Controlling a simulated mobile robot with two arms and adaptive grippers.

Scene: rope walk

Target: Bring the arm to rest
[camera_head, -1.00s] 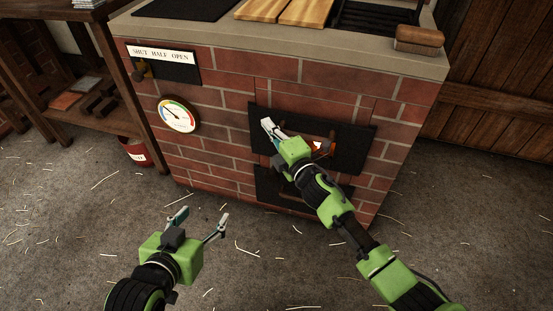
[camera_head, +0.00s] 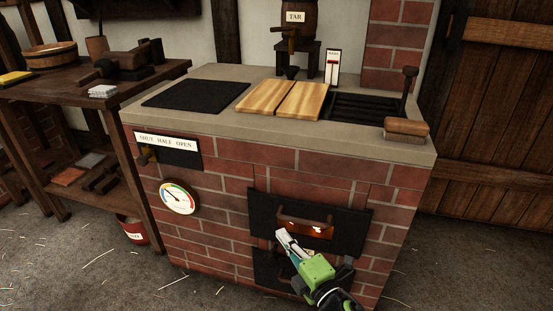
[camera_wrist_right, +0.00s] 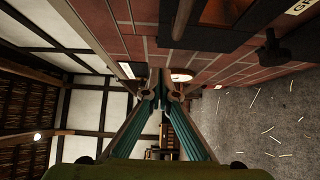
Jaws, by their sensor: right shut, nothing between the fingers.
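My right gripper (camera_head: 283,238) is shut and empty in the head view. It is in front of the brick stove (camera_head: 230,170), just below the handle (camera_head: 305,223) of the upper black fire door (camera_head: 262,210). An orange glow shows at that door. I cannot tell whether the fingertips touch the door. In the right wrist view the two fingers (camera_wrist_right: 168,85) meet at their tips, with brickwork beyond them. My left gripper is out of the head view.
A round gauge (camera_head: 179,197) and a lever plate (camera_head: 168,150) are on the stove front. A wooden bench (camera_head: 60,98) stands left, with a red bucket (camera_head: 133,229) between. Floor at the lower left is open.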

